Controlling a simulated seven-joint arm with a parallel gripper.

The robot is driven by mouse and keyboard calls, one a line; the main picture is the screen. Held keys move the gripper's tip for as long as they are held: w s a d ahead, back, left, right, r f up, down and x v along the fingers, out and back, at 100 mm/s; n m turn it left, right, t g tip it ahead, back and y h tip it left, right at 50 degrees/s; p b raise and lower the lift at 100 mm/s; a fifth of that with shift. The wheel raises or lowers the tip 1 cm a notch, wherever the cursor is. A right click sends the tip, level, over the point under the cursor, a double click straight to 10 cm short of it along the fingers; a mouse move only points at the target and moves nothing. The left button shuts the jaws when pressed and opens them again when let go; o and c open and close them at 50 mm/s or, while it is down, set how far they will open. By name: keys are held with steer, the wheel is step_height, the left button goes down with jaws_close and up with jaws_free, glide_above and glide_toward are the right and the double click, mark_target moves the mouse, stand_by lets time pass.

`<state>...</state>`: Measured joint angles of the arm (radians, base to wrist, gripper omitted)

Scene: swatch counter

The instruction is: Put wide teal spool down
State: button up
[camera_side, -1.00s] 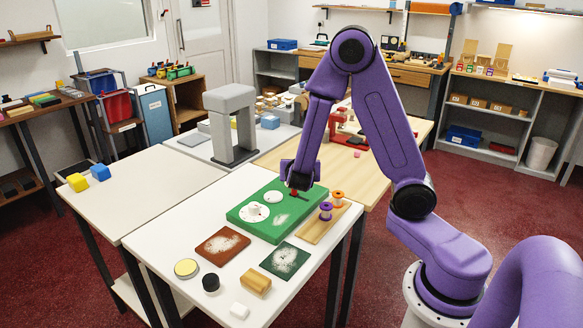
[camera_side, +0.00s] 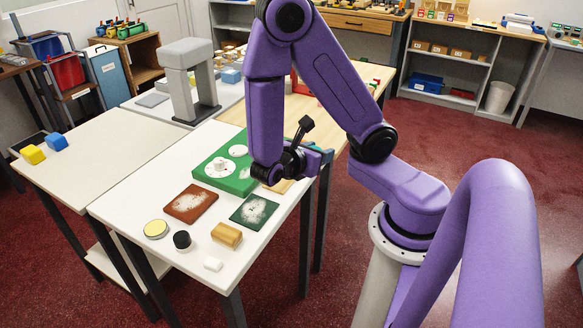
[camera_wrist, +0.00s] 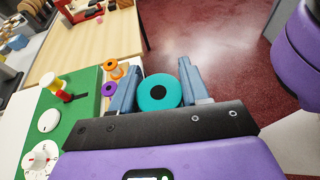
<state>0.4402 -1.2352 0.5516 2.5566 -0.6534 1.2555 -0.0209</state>
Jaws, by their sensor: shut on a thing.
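The wide teal spool (camera_wrist: 160,92) shows end-on in the wrist view, a teal ring with a dark centre. My gripper (camera_wrist: 158,85) is shut on it, one blue finger on each side. In the side view my gripper (camera_side: 318,160) is at the right edge of the white table (camera_side: 125,205), and I cannot make out the spool there. In the wrist view, red floor shows beyond the spool. Left of the gripper stand an orange spool (camera_wrist: 118,72) and a purple spool (camera_wrist: 109,89); the arm hides them in the side view.
The green board (camera_side: 207,181) with white dials lies left of my gripper. A yellow and red upright piece (camera_wrist: 62,90) stands on it. A brown-red square (camera_side: 190,203), a dark green square (camera_side: 254,209) and a wooden block (camera_side: 227,235) lie nearer the table's front.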

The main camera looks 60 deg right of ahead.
steer(key=shift+s+a, duration=0.15)
steer(key=shift+s, duration=0.3)
steer(key=shift+w+d+f, duration=0.75)
steer(key=shift+w+f, duration=0.25)
steer(key=shift+w, duration=1)
glide_above(282, 187)
steer(key=d, duration=0.3)
steer(key=f, duration=0.6)
steer(key=shift+w+d+f, duration=0.1)
steer(key=shift+w+f, duration=0.15)
steer(key=shift+f, duration=0.05)
steer(key=shift+w+d+f, duration=0.2)
steer(key=shift+w+f, duration=0.3)
steer(key=shift+f, duration=1.7)
steer(key=o, duration=1)
steer(key=shift+f, duration=0.15)
